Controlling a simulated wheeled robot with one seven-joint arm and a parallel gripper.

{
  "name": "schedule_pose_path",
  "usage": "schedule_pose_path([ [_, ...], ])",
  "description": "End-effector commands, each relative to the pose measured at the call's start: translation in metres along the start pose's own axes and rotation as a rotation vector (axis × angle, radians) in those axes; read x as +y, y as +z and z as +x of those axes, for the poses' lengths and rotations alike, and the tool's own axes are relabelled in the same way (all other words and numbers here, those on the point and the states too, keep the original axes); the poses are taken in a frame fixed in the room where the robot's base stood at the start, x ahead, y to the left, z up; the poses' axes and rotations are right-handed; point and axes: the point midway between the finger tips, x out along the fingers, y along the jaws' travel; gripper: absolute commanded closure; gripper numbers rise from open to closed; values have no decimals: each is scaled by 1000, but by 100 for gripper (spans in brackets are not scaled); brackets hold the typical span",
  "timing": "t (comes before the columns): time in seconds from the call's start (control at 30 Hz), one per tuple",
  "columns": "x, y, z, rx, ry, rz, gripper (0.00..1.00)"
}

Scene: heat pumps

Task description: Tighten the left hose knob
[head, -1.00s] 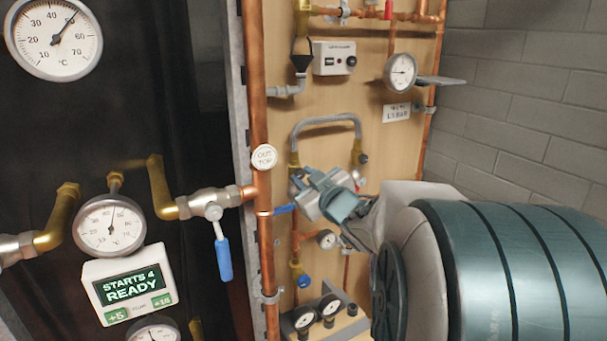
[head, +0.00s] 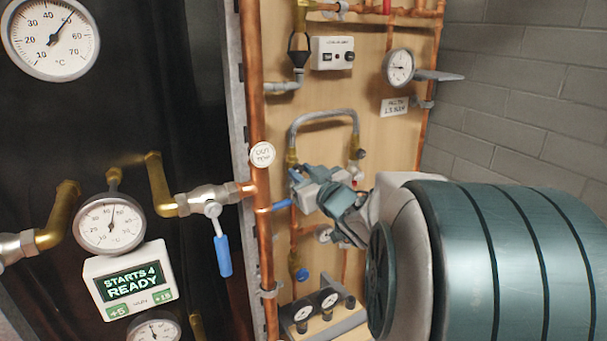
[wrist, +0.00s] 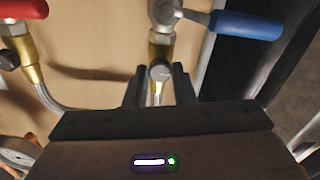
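A braided hose (head: 322,117) arches on the wooden panel between two brass fittings. Its left brass fitting (head: 291,156) is just above my gripper (head: 293,176), which partly covers the left end. In the wrist view, a small round grey knob (wrist: 160,73) sits on the brass hose fitting, and the braided hose (wrist: 157,95) runs away from it. My gripper (wrist: 158,85) is open, with one dark finger on each side of the knob. A gap shows on the knob's left; on its right I cannot tell whether the finger touches.
A blue lever handle (wrist: 248,25) lies close by the right finger in the wrist view. A red handle (wrist: 24,8) and the other hose fitting (wrist: 27,50) are at left. A copper pipe (head: 257,110) runs beside the panel. Gauges (head: 328,300) stand below.

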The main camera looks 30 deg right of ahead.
Motion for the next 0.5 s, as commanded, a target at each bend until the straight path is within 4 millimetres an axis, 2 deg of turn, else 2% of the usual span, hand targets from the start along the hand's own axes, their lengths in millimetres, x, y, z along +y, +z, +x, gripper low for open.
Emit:
schedule_pose_path([
  [0.03,-1,2,0,-4,-1,1,66],
  [0.07,-1,2,0,-4,-1,1,57],
  [0.1,-1,2,0,-3,-1,1,55],
  [0.37,0,0,-1,-1,0,0,55],
  [0.5,0,0,-9,1,1,0,55],
])
